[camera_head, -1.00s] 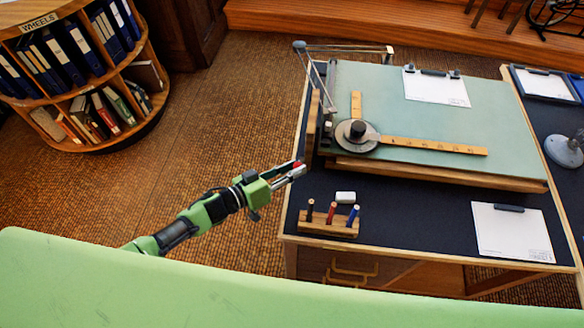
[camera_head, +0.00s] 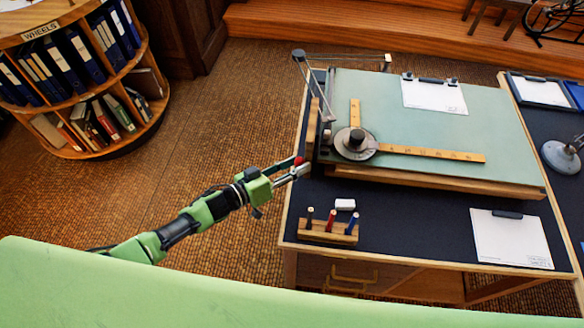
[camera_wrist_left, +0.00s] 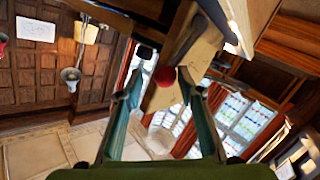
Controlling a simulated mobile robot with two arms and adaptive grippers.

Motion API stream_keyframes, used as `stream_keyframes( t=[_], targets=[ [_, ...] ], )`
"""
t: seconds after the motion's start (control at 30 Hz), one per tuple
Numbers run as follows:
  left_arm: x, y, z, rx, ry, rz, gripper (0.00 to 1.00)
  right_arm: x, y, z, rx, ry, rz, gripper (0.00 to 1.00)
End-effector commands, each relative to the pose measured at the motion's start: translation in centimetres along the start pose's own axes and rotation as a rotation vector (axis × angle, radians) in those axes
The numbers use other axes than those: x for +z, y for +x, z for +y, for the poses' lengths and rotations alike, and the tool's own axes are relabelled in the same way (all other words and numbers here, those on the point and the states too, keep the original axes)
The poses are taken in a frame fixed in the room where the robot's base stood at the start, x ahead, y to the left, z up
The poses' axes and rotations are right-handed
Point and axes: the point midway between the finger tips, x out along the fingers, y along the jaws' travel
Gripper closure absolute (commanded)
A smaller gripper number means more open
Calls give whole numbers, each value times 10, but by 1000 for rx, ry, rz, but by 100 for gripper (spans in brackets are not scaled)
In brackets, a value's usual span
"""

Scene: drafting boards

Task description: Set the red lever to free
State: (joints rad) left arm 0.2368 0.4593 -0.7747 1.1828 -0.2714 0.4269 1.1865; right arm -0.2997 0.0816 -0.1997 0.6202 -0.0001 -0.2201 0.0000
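The red lever's round knob (camera_head: 299,160) shows at the left edge of the drafting board (camera_head: 440,170), just above my left gripper's fingers. My left gripper (camera_head: 303,170) reaches in from the left beside the desk's left edge. In the left wrist view, the red knob (camera_wrist_left: 165,76) sits between and beyond the two fingertips of my left gripper (camera_wrist_left: 160,74), which are spread apart. I cannot tell whether either finger touches the knob. The lever's shaft and its setting marks are not readable. My right gripper is not in view.
A drafting arm with a round head (camera_head: 356,143) and wooden rulers lies on the board. A wooden pen holder (camera_head: 328,232), a white eraser (camera_head: 345,204) and a clipboard (camera_head: 511,240) lie in front. A round bookshelf (camera_head: 150,130) stands left; the floor between is clear.

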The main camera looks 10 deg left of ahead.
Motion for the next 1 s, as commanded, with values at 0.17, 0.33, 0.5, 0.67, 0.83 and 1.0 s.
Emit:
stream_keyframes(
  t=[0.17,0.33,0.5,0.67,0.83,1.0],
  targets=[
    [2,1,2,3,-2,-3,61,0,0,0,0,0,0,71],
    [5,0,1,1,-3,-7,61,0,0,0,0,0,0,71],
    [6,-1,0,-2,-3,-9,61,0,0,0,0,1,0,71],
    [6,-4,-1,-4,-3,-10,61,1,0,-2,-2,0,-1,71],
    [6,-24,-2,-6,-3,-12,61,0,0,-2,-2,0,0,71],
    [7,-61,-2,-5,-3,-13,61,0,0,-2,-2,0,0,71]
  ],
)
